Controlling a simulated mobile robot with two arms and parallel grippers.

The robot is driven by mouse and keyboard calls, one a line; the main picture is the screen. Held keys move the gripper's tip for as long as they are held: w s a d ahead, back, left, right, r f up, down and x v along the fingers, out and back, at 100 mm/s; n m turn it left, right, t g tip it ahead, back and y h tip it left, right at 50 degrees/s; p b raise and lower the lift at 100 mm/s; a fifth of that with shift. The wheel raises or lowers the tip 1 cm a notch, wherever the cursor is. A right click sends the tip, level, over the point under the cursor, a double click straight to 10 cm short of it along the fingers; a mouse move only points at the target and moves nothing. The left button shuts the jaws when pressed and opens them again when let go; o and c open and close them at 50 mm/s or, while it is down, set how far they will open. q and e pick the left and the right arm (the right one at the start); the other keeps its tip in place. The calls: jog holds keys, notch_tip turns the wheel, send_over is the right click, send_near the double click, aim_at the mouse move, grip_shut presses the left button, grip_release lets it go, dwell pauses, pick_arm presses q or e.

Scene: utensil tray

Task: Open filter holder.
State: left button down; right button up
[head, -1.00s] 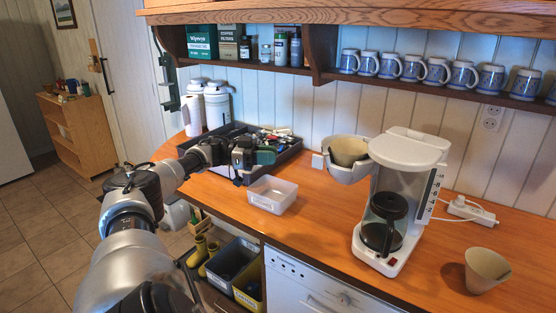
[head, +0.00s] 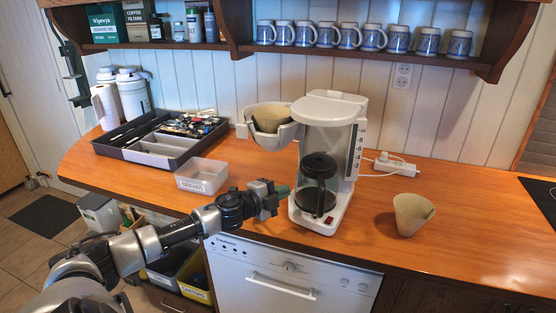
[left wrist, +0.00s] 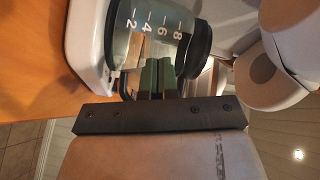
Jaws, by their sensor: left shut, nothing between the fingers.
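The filter holder (head: 266,138) is a white basket swung out to the left of the white coffee maker (head: 330,110), with a brown paper filter (head: 272,115) inside. The glass carafe (head: 318,190) with black lid and handle stands in the coffee maker. My left gripper (head: 283,191), with green fingertips, is shut and empty. It is below the filter holder and just left of the carafe. In the left wrist view the closed fingers (left wrist: 157,77) point toward the carafe (left wrist: 150,35), whose scale shows sideways; I cannot tell whether they touch. My right gripper is out of view.
A clear bin (head: 202,178) and a dark utensil tray (head: 108,150) are on the counter to the left. A brown paper filter (head: 410,216) stands on the right, near a white power strip (head: 393,164). Mugs line the shelf above. The right counter has free room.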

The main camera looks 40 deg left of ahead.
pick_arm(q)
jog(key=s+d+r+m+t+y+b, duration=0.1)
jog(key=s+d+r+t+y+b, duration=0.15)
jog(key=d+y, duration=0.3)
jog(key=n+y+p, duration=0.2)
jog(key=y, duration=0.6)
send_near(282, 143)
jog(key=w, duration=0.4)
jog(key=shift+w+a+r+h+p, duration=0.15)
jog(key=shift+w+a+r+p, duration=0.15)
jog(key=shift+a+r+p, duration=0.15)
jog(key=shift+w+a+r+h+p, duration=0.1)
jog(key=shift+w+a+r+p, duration=0.25)
jog(key=shift+a+r, duration=0.25)
jog(key=shift+a, duration=0.35)
